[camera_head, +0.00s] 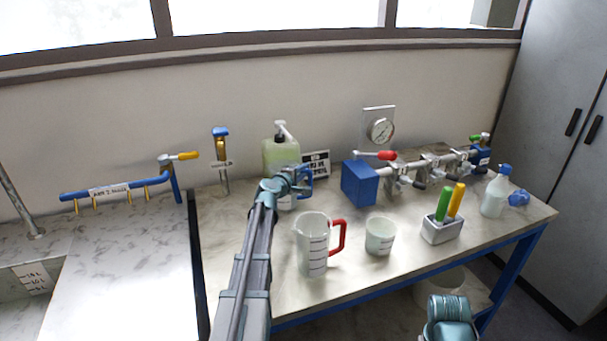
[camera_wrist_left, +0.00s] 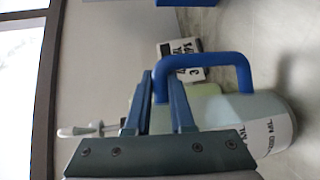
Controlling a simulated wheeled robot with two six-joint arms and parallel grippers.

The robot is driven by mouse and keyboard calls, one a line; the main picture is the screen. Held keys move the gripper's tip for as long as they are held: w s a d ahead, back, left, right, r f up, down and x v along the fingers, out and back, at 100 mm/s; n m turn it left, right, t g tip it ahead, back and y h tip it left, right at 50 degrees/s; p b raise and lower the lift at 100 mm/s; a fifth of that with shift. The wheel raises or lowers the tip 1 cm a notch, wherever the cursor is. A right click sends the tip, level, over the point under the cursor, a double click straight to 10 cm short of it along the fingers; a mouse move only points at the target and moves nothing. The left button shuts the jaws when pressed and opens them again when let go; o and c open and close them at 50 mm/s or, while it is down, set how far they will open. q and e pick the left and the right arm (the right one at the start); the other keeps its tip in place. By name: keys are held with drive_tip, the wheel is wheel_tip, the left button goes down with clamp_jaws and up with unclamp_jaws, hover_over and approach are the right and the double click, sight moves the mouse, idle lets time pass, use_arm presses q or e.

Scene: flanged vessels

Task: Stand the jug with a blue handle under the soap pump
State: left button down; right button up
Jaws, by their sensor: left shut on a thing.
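The soap pump (camera_head: 280,153) is a bottle of pale green liquid with a white pump head, standing at the back of the bench. The jug with a blue handle (camera_head: 287,203) is in front of it, mostly hidden by my left arm. In the left wrist view the jug's white body (camera_wrist_left: 268,108) and blue handle (camera_wrist_left: 208,61) show clearly. My left gripper (camera_head: 290,182) is shut on the handle; its fingers (camera_wrist_left: 160,88) sit on either side of one handle end. The jug looks upright; whether it touches the bench I cannot tell. My right gripper is out of view.
A jug with a red handle (camera_head: 313,245) and a white beaker (camera_head: 380,236) stand to the right of my left arm. A blue box with a red-levered pipe (camera_head: 359,184), a holder with green and yellow handles (camera_head: 441,229) and a wash bottle (camera_head: 495,194) are farther right. A sign (camera_head: 316,164) stands behind.

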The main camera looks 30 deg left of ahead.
use_arm(q)
drive_tip(key=shift+f, duration=0.1)
drive_tip(key=c, duration=0.8)
unclamp_jaws()
drive_tip(key=shift+r, duration=0.2)
drive_tip(key=s, duration=0.4)
drive_tip(key=s+r+p, duration=0.1)
drive_tip(key=s, duration=0.3)
drive_tip(key=s+r+p, duration=0.1)
drive_tip(key=s, duration=0.3)
drive_tip(key=shift+d, duration=0.15)
drive_tip(key=shift+w, duration=0.1)
